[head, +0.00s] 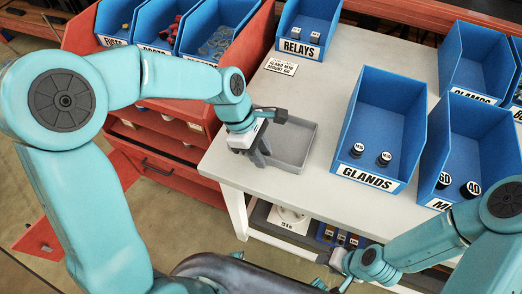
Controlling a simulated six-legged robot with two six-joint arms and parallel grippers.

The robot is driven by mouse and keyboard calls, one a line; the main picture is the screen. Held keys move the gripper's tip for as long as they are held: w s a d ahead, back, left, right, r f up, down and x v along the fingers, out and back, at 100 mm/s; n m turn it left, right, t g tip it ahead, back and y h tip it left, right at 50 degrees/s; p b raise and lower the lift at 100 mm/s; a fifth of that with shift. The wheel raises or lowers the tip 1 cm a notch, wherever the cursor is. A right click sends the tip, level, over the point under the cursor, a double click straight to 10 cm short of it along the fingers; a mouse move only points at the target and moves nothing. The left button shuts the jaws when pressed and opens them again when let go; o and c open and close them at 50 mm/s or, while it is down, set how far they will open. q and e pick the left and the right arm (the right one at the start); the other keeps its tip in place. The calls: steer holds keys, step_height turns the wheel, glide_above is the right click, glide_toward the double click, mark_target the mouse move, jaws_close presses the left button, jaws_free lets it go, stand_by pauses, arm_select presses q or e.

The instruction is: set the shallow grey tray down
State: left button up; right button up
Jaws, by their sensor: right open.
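The shallow grey tray (293,146) is at the front left corner of the light worktop, level and empty. I cannot tell whether its base touches the worktop or hangs just above it. My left gripper (262,153) is at the tray's left wall, with its dark fingers on that wall; it looks shut on it. The gripper hides part of the tray's left side. My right gripper (333,270) is open and empty, low in front of the bench and well apart from the tray.
The worktop (318,105) is clear behind the tray, up to a small label card (281,67). A blue GLANDS bin (381,125) stands to the right, a RELAYS bin (307,25) behind. A red cabinet (155,155) with blue bins is left. The bench's front edge is close.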

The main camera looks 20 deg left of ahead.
arm_select(q)
steer(key=shift+r, duration=0.15)
steer(key=p+v, duration=0.1)
steer(key=v, duration=1.1)
steer(key=shift+p, duration=0.35)
